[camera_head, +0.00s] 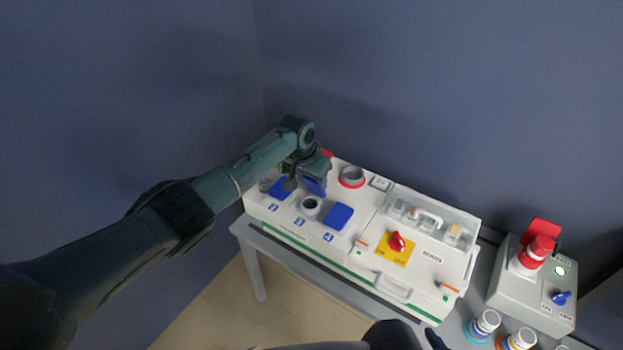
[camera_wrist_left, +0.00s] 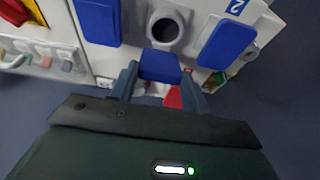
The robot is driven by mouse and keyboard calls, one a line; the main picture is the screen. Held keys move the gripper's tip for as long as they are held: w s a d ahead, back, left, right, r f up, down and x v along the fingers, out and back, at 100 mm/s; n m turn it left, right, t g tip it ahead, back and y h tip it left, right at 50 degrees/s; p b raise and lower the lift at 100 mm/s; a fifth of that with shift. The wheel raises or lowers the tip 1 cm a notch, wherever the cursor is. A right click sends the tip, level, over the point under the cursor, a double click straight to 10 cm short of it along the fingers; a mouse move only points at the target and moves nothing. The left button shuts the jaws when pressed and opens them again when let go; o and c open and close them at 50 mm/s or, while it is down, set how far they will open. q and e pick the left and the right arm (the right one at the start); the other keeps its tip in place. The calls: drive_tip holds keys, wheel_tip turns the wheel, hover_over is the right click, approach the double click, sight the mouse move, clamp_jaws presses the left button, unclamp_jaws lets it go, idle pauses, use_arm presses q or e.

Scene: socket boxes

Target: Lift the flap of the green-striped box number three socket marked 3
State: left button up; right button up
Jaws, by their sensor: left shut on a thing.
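The white green-striped box (camera_head: 368,262) stands on a table and has a row of sockets with blue flaps. The socket marked 3 (camera_head: 311,206) is uncovered, its grey round opening showing; it also shows in the left wrist view (camera_wrist_left: 165,30). Its blue flap (camera_head: 316,187) stands raised behind the opening. My left gripper (camera_head: 310,172) is shut on this flap, and the left wrist view shows the flap (camera_wrist_left: 160,67) between the two fingers.
Blue flaps (camera_head: 339,216) (camera_head: 281,188) lie down on either side of socket 3. A red-ringed round socket (camera_head: 352,176) is to the right behind. A red switch (camera_head: 397,241) and a grey control box (camera_head: 520,285) stand further right. Blue walls rise behind.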

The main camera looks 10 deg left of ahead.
use_arm(q)
drive_tip(key=shift+f, duration=0.1)
drive_tip(key=o, duration=1.3)
drive_tip(key=p+v, duration=0.2)
drive_tip(key=v, duration=1.1)
use_arm(e)
drive_tip(key=shift+d+r+h, duration=0.3)
drive_tip(key=shift+d+r, duration=0.05)
